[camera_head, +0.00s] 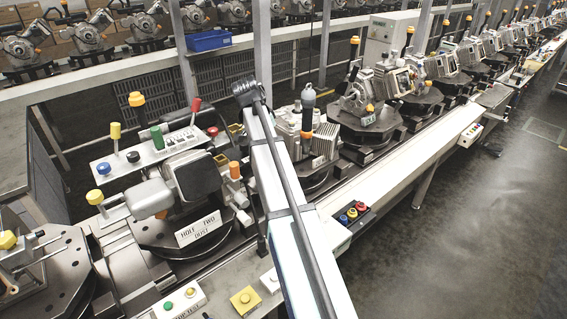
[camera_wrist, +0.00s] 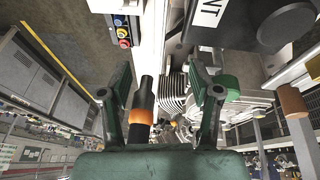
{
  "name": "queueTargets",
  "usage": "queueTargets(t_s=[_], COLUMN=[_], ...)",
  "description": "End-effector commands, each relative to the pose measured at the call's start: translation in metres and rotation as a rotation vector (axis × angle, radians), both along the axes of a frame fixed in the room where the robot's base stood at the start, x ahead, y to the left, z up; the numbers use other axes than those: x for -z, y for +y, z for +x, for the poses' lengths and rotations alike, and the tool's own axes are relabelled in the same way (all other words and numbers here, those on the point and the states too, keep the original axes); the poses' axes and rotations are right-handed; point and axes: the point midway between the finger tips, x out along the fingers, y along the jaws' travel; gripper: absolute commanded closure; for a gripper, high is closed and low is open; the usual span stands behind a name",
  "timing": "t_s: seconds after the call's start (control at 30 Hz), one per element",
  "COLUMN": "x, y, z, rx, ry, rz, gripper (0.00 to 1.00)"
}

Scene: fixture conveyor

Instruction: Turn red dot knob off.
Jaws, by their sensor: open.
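I cannot tell for sure which part is the red dot knob. In the head view a small red knob (camera_head: 212,131) sits at the right end of a white control panel (camera_head: 150,150). A red-handled lever (camera_head: 195,106) and a green lever (camera_head: 158,138) stand on the same panel. In the wrist view my gripper (camera_wrist: 160,92) is open, its two green-grey fingers wide apart. A dark handle with an orange ring (camera_wrist: 142,112) shows between the fingers, and I see no contact. I cannot make out my gripper's fingers in the head view.
A fixture with a "HOLE TWO DUST" sign (camera_head: 198,229) stands below the panel. A blue, red and yellow button box (camera_head: 353,212) is on the conveyor's front edge; such a box also shows in the wrist view (camera_wrist: 123,28). The floor at right (camera_head: 480,220) is clear.

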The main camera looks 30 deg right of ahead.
Motion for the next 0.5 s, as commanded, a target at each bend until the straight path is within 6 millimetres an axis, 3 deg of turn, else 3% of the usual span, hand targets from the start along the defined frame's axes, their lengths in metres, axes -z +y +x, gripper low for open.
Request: queueTargets(t_s=[0.33, 0.5], x=[0.036, 0.052], y=[-0.042, -0.041], z=[-0.046, -0.05], rx=[-0.019, -0.038], ry=[0.106, 0.147], rz=[-0.209, -0.225], gripper=[0.37, 0.37])
